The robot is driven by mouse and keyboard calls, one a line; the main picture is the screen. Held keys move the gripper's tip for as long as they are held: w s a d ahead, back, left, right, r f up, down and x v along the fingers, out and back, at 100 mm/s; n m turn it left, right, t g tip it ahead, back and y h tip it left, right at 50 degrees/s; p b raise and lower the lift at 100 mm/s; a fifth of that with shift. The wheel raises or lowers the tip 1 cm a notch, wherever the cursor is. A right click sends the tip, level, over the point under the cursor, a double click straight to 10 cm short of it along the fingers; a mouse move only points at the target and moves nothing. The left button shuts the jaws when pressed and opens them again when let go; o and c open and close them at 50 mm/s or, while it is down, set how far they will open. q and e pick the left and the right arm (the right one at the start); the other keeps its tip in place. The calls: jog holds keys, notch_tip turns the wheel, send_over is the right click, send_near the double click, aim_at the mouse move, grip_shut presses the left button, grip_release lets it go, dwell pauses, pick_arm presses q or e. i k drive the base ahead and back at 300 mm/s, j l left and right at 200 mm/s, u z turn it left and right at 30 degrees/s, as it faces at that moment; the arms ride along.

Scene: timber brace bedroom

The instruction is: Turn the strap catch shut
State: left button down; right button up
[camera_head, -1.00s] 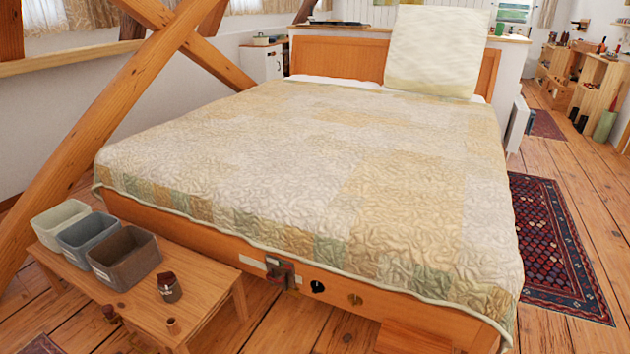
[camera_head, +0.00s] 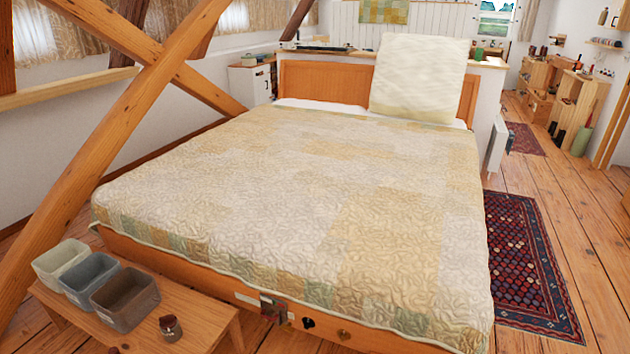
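The likely strap catch is a small grey metal fitting with a reddish part (camera_head: 273,308), on the wooden foot rail of the bed (camera_head: 225,283). It sits at the bottom of the head view, between a pale plate (camera_head: 246,299) on its left and a dark knob-like spot (camera_head: 308,323) on its right. It is too small to tell whether it is turned open or shut. Neither of my grippers is in view.
A low wooden bench (camera_head: 215,327) stands at the bed's foot on the left, with several bins, such as the brown bin (camera_head: 125,299), and a small jar (camera_head: 170,328). Timber braces (camera_head: 120,140) cross at left. Floor beside the patterned rug (camera_head: 530,265) is open.

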aim_at(286, 328)
jog(key=i+j, duration=0.1)
jog(key=j, duration=0.35)
jog(key=i+j, duration=0.15)
jog(key=j, duration=0.35)
jog(key=i+j+z, duration=0.1)
jog(key=j, duration=0.35)
